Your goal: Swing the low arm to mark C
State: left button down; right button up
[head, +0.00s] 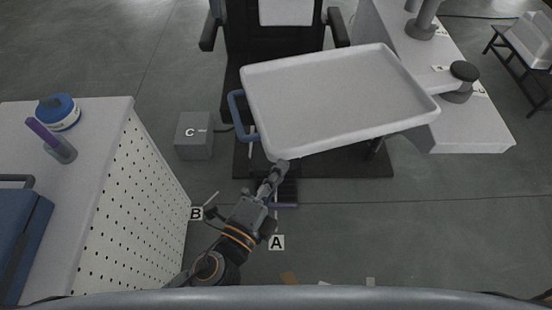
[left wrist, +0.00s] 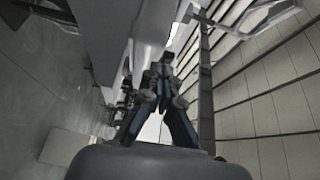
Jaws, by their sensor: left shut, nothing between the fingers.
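A white tray (head: 335,100) with a raised rim and a blue handle (head: 238,115) on its left side extends from the column at the right. I cannot tell whether this is the low arm. Mark C (head: 189,131) is on a grey box left of the handle. Mark B (head: 196,213) and mark A (head: 277,242) are lower in the head view. My left gripper (head: 280,168) is at the tray's near left corner, below and right of the handle; I cannot tell whether it touches. In the left wrist view its fingers (left wrist: 163,62) are shut and empty. My right gripper is not in view.
A black chair (head: 275,50) stands behind the tray. A white cabinet with a perforated side (head: 135,205) is at the left. A grey worktop (head: 465,135) and black knob (head: 463,70) are at the right. Floor is clear between cabinet and box.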

pick_arm(q)
jog(key=shift+w+a, duration=0.25)
jog(key=shift+w, duration=0.4)
